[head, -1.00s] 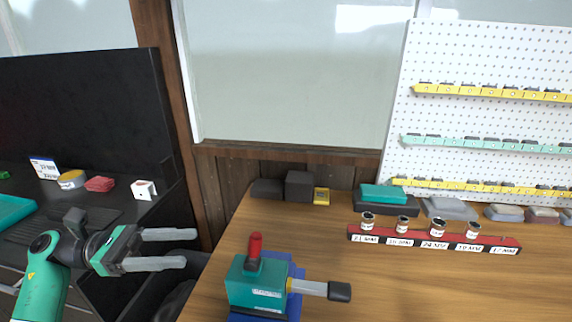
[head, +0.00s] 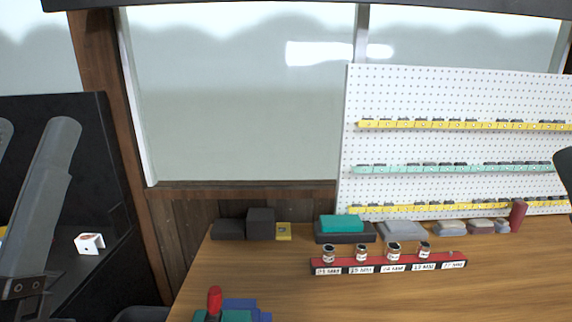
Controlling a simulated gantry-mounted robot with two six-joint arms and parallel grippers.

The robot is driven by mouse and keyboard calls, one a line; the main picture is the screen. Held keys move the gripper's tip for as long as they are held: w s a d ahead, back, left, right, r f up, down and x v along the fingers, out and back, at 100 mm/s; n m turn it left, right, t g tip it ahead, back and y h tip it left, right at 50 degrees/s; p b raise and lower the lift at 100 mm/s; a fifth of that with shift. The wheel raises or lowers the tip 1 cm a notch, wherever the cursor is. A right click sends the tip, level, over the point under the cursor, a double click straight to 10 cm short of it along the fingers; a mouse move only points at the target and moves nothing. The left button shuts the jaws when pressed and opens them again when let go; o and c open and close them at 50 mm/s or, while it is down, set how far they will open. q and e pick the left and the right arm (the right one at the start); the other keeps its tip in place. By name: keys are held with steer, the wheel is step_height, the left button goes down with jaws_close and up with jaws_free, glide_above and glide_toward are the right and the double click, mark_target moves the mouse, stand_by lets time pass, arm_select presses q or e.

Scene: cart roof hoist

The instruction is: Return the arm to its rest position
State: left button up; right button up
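My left gripper (head: 36,135) is close to the camera at the left edge. Its two long grey fingers point up with a gap between their tips, and one finger is partly cut off by the edge. I see nothing between them. A dark grey part (head: 564,165) shows at the right edge and may belong to my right arm; too little of it shows to tell. A teal device (head: 236,316) with a red handle (head: 214,301) and a blue base stands on the wooden table at the bottom edge, mostly cut off. Both grippers are apart from it.
A red rack (head: 388,267) with several small jars stands on the wooden table (head: 290,290). Dark boxes (head: 260,221), a teal-topped block (head: 342,223) and grey blocks line the back. A white pegboard (head: 450,95) stands behind. A black panel (head: 100,150) is at left.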

arm_select(q)
step_height(320, 180, up, 37)
steer(key=d+h+p, duration=0.1)
steer(key=h+p, duration=0.1)
steer(key=p, duration=3.6)
steer(key=shift+s+d+m+g, duration=0.3)
steer(key=shift+d+g, duration=0.05)
steer(key=shift+g, duration=0.05)
